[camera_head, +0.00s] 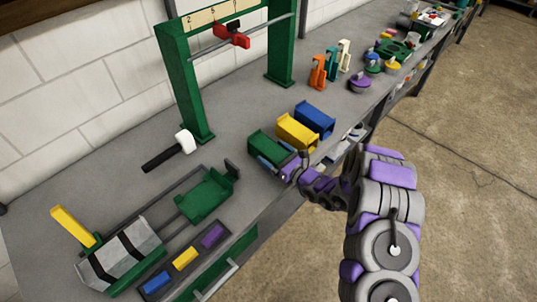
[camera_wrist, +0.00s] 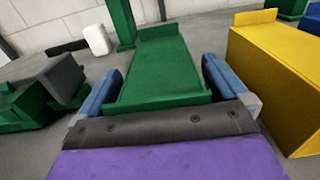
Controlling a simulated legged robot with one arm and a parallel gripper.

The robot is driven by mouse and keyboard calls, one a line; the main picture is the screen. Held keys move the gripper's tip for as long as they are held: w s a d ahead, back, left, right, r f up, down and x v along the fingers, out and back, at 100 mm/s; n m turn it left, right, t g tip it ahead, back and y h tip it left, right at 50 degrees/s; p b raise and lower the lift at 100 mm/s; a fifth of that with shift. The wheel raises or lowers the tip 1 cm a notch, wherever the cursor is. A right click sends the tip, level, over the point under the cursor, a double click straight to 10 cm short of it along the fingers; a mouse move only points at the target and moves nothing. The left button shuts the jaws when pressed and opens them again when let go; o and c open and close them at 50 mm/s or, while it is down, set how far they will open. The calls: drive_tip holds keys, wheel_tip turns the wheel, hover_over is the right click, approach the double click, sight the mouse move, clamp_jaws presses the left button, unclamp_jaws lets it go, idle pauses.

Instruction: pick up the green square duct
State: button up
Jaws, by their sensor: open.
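The green square duct (camera_head: 264,146) lies on the grey bench at the near end of a row, beside a yellow duct (camera_head: 297,131) and a blue duct (camera_head: 315,119). In the wrist view the green duct (camera_wrist: 158,65) fills the middle, with its long top face leading away. My gripper (camera_head: 279,163) is at the duct's near end. In the wrist view my gripper (camera_wrist: 160,90) is open, with one blue-grey finger on each side of the duct's near end. I cannot tell whether the fingers touch it. The duct's lower part is hidden.
The yellow duct (camera_wrist: 275,75) stands close to the right finger. A green sliding vise (camera_head: 205,197) is to the left, with a white-headed mallet (camera_head: 184,142) behind. A green frame (camera_head: 184,80) rises behind the ducts. Coloured blocks in a tray (camera_head: 212,237) lie near the front edge.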

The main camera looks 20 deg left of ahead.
drive_tip(key=shift+d+r, duration=0.1)
drive_tip(key=shift+d, duration=0.3)
drive_tip(key=c, duration=0.6)
drive_tip(key=shift+a, duration=0.2)
drive_tip(key=c, duration=0.5)
